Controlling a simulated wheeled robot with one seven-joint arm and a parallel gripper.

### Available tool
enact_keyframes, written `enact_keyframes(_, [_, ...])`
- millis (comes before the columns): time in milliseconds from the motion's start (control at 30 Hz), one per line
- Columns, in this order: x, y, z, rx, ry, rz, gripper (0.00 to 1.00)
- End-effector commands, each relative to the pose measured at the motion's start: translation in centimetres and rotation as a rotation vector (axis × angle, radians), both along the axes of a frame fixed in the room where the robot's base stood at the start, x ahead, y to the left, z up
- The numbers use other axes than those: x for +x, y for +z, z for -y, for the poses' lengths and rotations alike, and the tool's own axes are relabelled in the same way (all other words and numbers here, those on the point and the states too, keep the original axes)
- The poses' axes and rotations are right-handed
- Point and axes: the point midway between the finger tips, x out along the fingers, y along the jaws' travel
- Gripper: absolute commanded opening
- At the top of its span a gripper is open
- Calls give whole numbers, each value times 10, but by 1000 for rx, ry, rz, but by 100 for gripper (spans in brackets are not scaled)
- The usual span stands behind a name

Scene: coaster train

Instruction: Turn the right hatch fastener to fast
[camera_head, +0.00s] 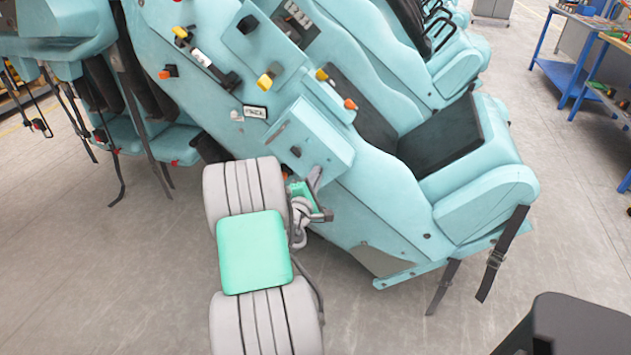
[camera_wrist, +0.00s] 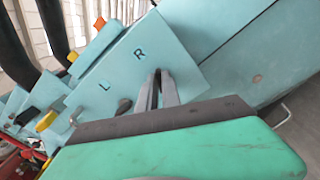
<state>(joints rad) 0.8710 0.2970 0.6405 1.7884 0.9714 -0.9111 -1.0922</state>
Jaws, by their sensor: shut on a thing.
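The hatch (camera_head: 310,140) is a light-blue panel on the side of the train car. In the wrist view the hatch (camera_wrist: 135,75) bears the letters L and R. A small grey fastener (camera_wrist: 123,107) sits by the L; it also shows in the head view (camera_head: 295,151). My gripper (camera_wrist: 160,76) has its grey fingers close together at the panel below the R, shut on the right hatch fastener. The fingers hide that fastener, so its angle cannot be told. In the head view my gripper (camera_head: 317,173) is at the hatch's lower right edge.
Yellow, white and orange controls (camera_head: 268,78) stand out from the car side above the hatch. A white label plate (camera_head: 255,112) is left of it. Seats with a black cushion (camera_head: 440,140) are to the right. Blue workbenches (camera_head: 570,70) stand far right. Grey floor in front is clear.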

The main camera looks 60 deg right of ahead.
Motion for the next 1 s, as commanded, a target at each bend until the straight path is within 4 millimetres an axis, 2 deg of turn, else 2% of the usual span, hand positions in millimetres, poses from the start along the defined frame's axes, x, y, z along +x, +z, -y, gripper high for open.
enact_keyframes(1000, [1,-7,0,148,7,913,0])
